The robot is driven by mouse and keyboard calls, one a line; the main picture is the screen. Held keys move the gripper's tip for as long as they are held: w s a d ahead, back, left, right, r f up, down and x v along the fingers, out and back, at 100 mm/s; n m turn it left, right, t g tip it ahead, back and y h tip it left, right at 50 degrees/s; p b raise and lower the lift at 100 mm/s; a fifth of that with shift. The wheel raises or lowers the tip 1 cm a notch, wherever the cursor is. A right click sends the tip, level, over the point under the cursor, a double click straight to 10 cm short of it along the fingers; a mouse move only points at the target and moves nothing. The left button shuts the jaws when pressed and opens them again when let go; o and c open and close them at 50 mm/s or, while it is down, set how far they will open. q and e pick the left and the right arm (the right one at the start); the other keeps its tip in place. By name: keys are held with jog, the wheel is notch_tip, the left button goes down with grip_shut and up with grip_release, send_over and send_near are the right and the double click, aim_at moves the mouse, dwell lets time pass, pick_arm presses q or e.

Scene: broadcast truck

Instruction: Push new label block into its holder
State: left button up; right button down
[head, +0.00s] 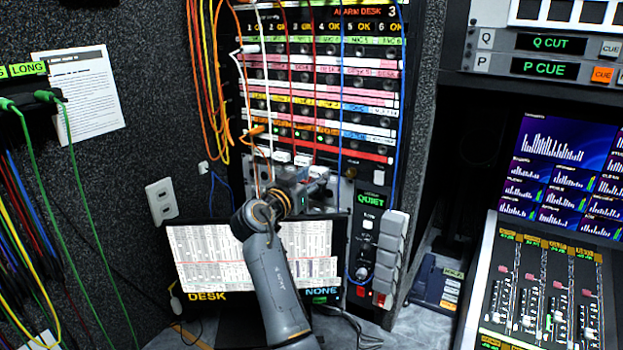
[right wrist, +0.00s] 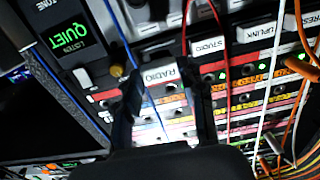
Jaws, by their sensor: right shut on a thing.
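My right gripper (head: 298,187) is at the lower edge of the patch panel in the head view, at the end of the arm rising from below. In the right wrist view its two dark fingers (right wrist: 168,100) stand either side of a white label block reading RADIO (right wrist: 160,76), and it is shut on this block. The block is at the panel face, in line with the STUDIO block (right wrist: 208,45) and the UPLINK block (right wrist: 252,32). The holder behind it is hidden, and I cannot tell how deep the block sits. My left gripper is not in view.
Orange, white, red and blue patch cords hang across the panel (head: 318,100), close to the gripper. A QUIET unit (head: 368,199) is to the right. A DESK monitor (head: 200,265) stands below, partly behind my arm. A mixing desk (head: 545,290) is at far right.

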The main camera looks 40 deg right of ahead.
aim_at(317, 174)
dwell(0.4)
jog(key=shift+b, duration=0.45)
dwell(0.6)
jog(key=shift+b, duration=0.4)
jog(key=shift+b, duration=0.4)
jog(key=shift+b+x, duration=0.7)
jog(key=shift+x, duration=1.2)
jog(key=shift+d, duration=0.15)
jog(key=c, duration=0.7)
grip_release()
